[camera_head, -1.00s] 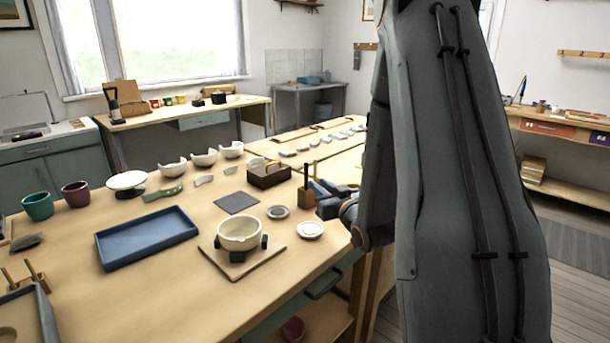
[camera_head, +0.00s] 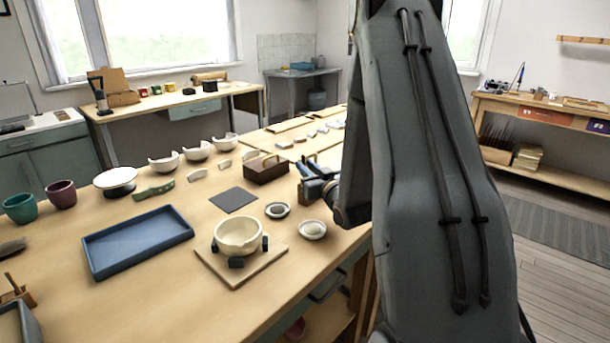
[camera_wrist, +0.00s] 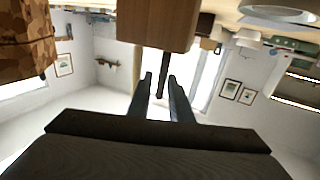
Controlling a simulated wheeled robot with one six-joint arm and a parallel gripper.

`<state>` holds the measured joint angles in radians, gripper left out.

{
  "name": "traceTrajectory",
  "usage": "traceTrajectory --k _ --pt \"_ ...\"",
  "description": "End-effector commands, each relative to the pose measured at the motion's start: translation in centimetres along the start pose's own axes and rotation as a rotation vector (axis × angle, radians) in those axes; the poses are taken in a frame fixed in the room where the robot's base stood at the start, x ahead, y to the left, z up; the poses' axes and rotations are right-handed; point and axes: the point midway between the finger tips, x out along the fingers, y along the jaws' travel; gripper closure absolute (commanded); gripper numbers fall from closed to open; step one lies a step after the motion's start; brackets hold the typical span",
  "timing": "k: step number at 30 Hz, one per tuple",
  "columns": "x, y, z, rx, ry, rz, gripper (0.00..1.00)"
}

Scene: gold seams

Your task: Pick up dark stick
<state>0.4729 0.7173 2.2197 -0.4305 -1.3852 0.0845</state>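In the wrist view, which looks upside down, the dark stick (camera_wrist: 163,80) is a thin dark rod standing out of a light wooden block (camera_wrist: 158,25). My gripper (camera_wrist: 160,76) is open, with one finger on each side of the stick in the picture. Gaps show between the stick and both fingers, and I cannot tell how far past the fingertips the stick lies. In the head view my gripper (camera_head: 310,185) is over the right part of the table, by the brown box (camera_head: 266,169).
Near my gripper stand two small dishes (camera_head: 313,229) and a cream bowl (camera_head: 238,235) on a board. A blue tray (camera_head: 137,242) lies to the left, with a dark square mat (camera_head: 233,200) between. White broken bowls (camera_head: 196,150) stand behind.

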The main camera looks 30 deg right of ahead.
Motion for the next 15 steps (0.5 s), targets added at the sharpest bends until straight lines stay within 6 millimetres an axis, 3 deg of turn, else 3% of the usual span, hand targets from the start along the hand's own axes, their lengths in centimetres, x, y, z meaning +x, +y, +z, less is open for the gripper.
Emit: traceTrajectory --k 6,15 --pt "2.8 -0.3 0.3 0.0 0.0 -0.004 0.81" --pt "3.2 -0.5 0.4 0.001 -0.001 -0.006 0.81"
